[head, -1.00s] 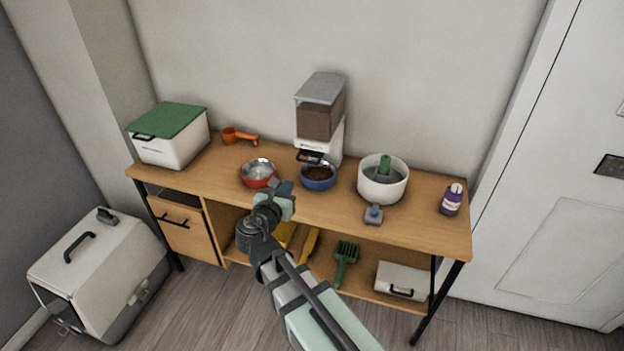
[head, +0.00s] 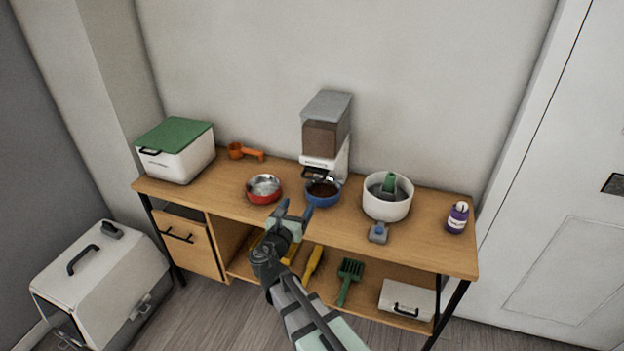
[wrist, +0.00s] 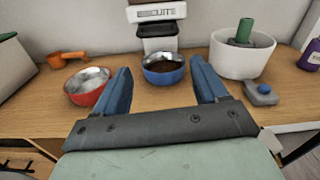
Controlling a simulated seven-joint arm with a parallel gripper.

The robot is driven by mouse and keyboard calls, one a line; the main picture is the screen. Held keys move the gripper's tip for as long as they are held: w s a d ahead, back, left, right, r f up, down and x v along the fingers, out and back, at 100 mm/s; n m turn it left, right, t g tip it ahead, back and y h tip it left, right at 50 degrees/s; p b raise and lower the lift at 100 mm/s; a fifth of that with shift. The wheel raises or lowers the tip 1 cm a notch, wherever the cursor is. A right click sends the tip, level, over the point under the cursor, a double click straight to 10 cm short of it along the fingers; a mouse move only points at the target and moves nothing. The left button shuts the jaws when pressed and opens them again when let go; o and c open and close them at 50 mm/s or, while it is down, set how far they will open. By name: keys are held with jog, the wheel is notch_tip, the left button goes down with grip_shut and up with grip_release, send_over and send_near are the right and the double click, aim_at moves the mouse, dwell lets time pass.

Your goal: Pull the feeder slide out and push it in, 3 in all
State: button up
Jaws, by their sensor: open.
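The feeder (head: 326,138) stands at the back of the bench, with a grey lid, a brown-filled hopper and a white base. Its dark slide (head: 315,173) is at the front of the base, above a blue bowl (head: 323,192) holding dark food. The slide also shows in the wrist view (wrist: 158,30), below the label. How far it is out, I cannot tell. My gripper (head: 295,209) is open and empty, in front of the bowl and apart from the slide. In the wrist view its blue fingers (wrist: 163,88) frame the blue bowl.
A red bowl (head: 264,189) is left of the blue bowl. A white pot (head: 387,196) with a green item, a small grey block (head: 378,232) and a purple bottle (head: 457,218) are on the right. An orange scoop (head: 246,153) and a green-lidded bin (head: 175,151) are on the left.

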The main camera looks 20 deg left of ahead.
aim_at(311, 179)
jog(key=shift+o, duration=0.7)
jog(key=shift+a+r, duration=0.1)
jog(key=shift+r, duration=0.2)
jog(key=shift+o, duration=1.2)
jog(key=shift+w+m, duration=0.1)
jog(key=shift+m, duration=0.4)
jog(key=w, duration=1.3)
jog(key=shift+w, duration=0.3)
jog(key=shift+c, duration=0.2)
